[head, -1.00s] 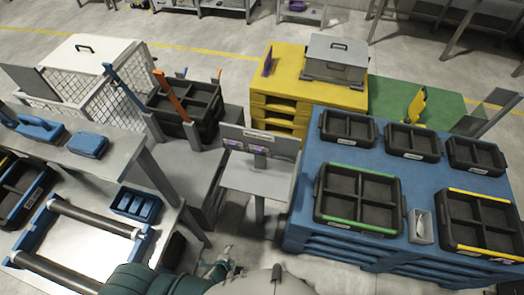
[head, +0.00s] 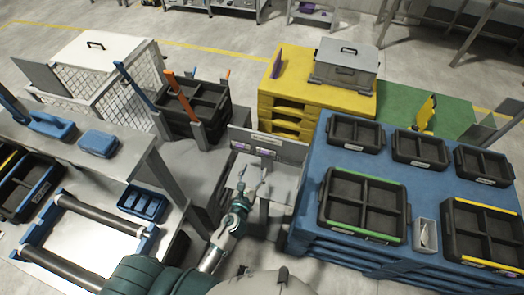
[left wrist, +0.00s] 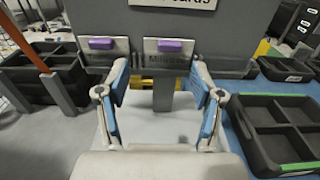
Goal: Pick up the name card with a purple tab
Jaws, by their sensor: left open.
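Two name cards with purple tabs stand side by side in a grey stand (head: 285,150). The left card's purple tab (left wrist: 101,43) and the right card's purple tab (left wrist: 175,46) show clearly in the left wrist view. In the head view they are small purple patches, the left card (head: 240,146) and the right card (head: 265,153). The printed names are hard to read. My left gripper (head: 253,180) is open and empty in front of the stand, over its pale shelf. In the left wrist view its fingers (left wrist: 160,88) are apart, below and in front of the cards.
A blue pallet stack (head: 312,190) with several black bins stands close on the right. A yellow stack (head: 290,88) with a grey case (head: 345,62) is behind. A dark divided crate (head: 197,105) and an orange post (head: 180,97) stand behind left. A steel bench (head: 95,228) is at left.

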